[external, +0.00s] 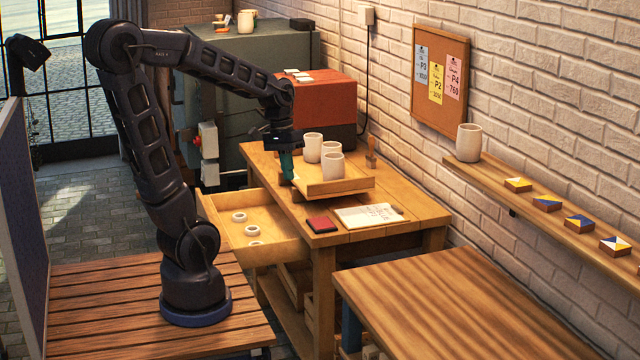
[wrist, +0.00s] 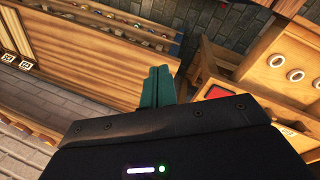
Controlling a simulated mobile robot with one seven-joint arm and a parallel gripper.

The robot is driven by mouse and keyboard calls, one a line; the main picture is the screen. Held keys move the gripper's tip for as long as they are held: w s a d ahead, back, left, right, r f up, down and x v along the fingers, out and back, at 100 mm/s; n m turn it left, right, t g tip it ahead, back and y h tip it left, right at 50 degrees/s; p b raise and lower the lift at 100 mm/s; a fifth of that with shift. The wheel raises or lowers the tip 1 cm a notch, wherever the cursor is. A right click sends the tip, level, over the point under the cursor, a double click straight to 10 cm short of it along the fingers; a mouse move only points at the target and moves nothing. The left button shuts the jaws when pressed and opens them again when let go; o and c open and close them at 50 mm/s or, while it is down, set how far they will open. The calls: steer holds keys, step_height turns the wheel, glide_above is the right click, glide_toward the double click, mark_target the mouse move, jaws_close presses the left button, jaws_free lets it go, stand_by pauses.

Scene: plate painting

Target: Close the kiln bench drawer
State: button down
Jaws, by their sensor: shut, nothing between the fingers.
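The kiln bench drawer (external: 278,251) is pulled out from the left side of the wooden bench (external: 425,212). Several white rings lie inside it. The drawer also shows at the right of the wrist view (wrist: 262,85), with rings in it. My gripper (external: 287,174) is over the bench's left edge, above the inner end of the drawer and beside the cup tray; I cannot tell whether it touches anything. Its green fingers are together and empty in the wrist view (wrist: 158,84). The fingers are apart from the drawer front.
On the bench are a wooden tray (external: 345,186) with three white cups, a red pad (external: 321,225) and an open notebook (external: 366,216). A red-brown box (external: 325,97) stands behind. A slatted table (external: 120,300) lies in front, and another table (external: 470,300) at right.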

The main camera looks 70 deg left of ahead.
steer(key=s+a+f+n+t+h, duration=0.1)
steer(key=a+f+n+t+h, duration=0.15)
steer(key=a+f+n, duration=0.55)
steer(key=s+a+f+n+t+h, duration=0.2)
steer(key=a+f+h, duration=0.15)
steer(key=a, duration=0.75)
steer(key=s+a+f+n+t+h, duration=0.1)
steer(key=a+f+n+t+h, duration=0.1)
steer(key=a+f+n, duration=0.6)
steer(key=s+a+f+n+t+y, duration=0.3)
steer(key=s+a+f+n+t, duration=0.15)
steer(key=s+f, duration=0.35)
steer(key=s+a+f+n+t+y, duration=0.3)
steer(key=s+a+f+n+y, duration=0.15)
steer(key=s+f, duration=0.4)
steer(key=s+a+f+n+t+y, duration=0.3)
steer(key=s+a+f, duration=0.25)
steer(key=s, duration=0.55)
steer(key=w, duration=1.4)
steer(key=shift+d, duration=0.15)
steer(key=shift+f, duration=0.1)
steer(key=w, duration=2.9)
steer(key=shift+w, duration=0.4)
